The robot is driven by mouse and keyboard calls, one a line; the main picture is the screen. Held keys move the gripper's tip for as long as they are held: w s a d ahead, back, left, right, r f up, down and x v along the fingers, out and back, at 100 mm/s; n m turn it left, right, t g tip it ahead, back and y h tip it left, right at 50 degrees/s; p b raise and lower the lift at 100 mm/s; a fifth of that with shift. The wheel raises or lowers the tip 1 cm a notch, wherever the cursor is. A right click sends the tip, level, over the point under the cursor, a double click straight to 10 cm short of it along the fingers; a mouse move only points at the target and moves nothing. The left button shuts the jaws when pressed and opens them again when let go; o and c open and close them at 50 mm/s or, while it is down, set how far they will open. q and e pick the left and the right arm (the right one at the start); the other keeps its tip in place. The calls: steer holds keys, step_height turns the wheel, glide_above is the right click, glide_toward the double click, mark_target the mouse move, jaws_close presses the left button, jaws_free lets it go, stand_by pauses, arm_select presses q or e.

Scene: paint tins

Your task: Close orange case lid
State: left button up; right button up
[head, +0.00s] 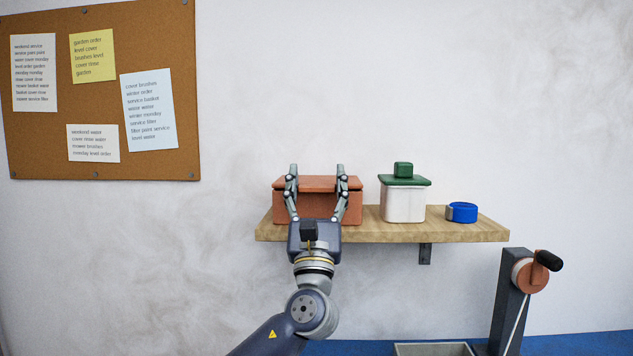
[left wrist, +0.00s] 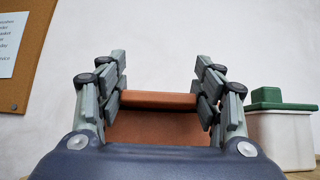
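The orange case (head: 316,206) sits on the wooden wall shelf, partly hidden behind my left gripper (head: 316,172). Its lid (head: 317,183) lies across the top and looks about level; I cannot tell whether it is fully seated. My left gripper is open and empty in front of the case, its fingers pointing up and spread apart, tips above the lid's height. In the left wrist view the lid's edge (left wrist: 158,100) shows between the fingers, with the case front (left wrist: 155,126) below. Contact between fingers and lid cannot be told. My right gripper is not in view.
On the shelf (head: 400,232), a white tin with a green lid (head: 403,200) stands right of the case, then a blue tape roll (head: 462,212). A post with a crank (head: 530,275) and a grey tray (head: 432,349) are lower right.

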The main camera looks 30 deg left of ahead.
arm_select(q)
steer(key=shift+o, duration=0.6)
steer(key=v, duration=0.7)
steer(key=shift+f, duration=0.2)
steer(key=shift+s+d, duration=0.1)
steer(key=shift+s, duration=0.05)
